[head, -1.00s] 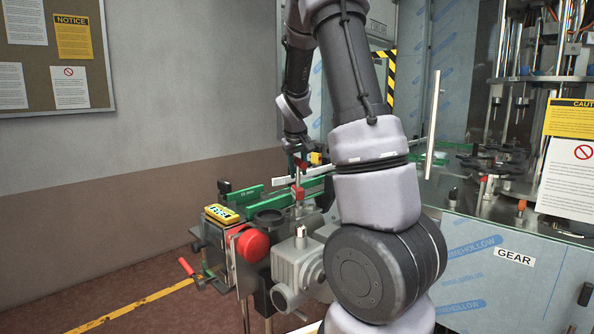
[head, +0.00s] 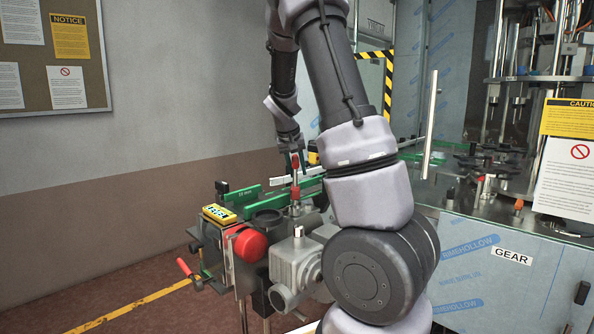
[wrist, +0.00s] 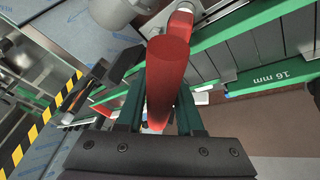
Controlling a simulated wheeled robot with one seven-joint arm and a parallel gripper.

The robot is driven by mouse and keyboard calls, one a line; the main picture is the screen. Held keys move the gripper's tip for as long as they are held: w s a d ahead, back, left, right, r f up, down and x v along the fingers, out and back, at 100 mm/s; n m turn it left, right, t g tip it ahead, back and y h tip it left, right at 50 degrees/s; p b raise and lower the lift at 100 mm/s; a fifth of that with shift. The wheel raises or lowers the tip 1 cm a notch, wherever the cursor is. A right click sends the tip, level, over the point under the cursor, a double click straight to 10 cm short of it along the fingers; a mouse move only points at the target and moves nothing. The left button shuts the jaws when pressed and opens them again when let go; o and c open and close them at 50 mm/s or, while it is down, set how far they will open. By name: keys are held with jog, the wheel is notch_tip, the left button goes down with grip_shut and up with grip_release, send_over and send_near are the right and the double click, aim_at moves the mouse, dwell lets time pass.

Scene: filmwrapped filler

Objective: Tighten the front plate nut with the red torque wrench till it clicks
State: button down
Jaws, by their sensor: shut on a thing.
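My gripper (head: 291,148) is at the far side of the green-railed conveyor station, pointing down. It is shut on a red handle, which I take for the red torque wrench (head: 295,163). In the wrist view, the red cylinder (wrist: 168,75) lies between the two dark green fingers of my gripper (wrist: 158,118) and reaches away from them. A rounded red part shows beyond its far end. Below the handle in the head view, a pale shaft and more red are small and unclear. I cannot make out the front plate nut or whether the wrench touches it.
Green rails (head: 239,194) marked in mm, a yellow display (head: 219,214), a red round knob (head: 250,245) and a grey motor housing (head: 296,262) crowd the station. A glass-fronted machine with a caution sign (head: 571,170) stands right. The left floor is open.

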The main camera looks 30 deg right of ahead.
jog(key=shift+s+d+m+g+h, duration=0.1)
jog(key=shift+s+m+g+h, duration=0.15)
jog(key=shift+m, duration=0.55)
jog(key=shift+d+m+g+h, duration=0.15)
jog(key=shift+m+g, duration=0.2)
jog(key=shift+m, duration=0.45)
jog(key=shift+a, duration=0.1)
jog(key=shift+s+m+g, duration=0.15)
jog(key=shift+m+g, duration=0.35)
jog(key=shift+m, duration=0.6)
jog(key=shift+n, duration=0.3)
jog(key=shift+r, duration=2.95)
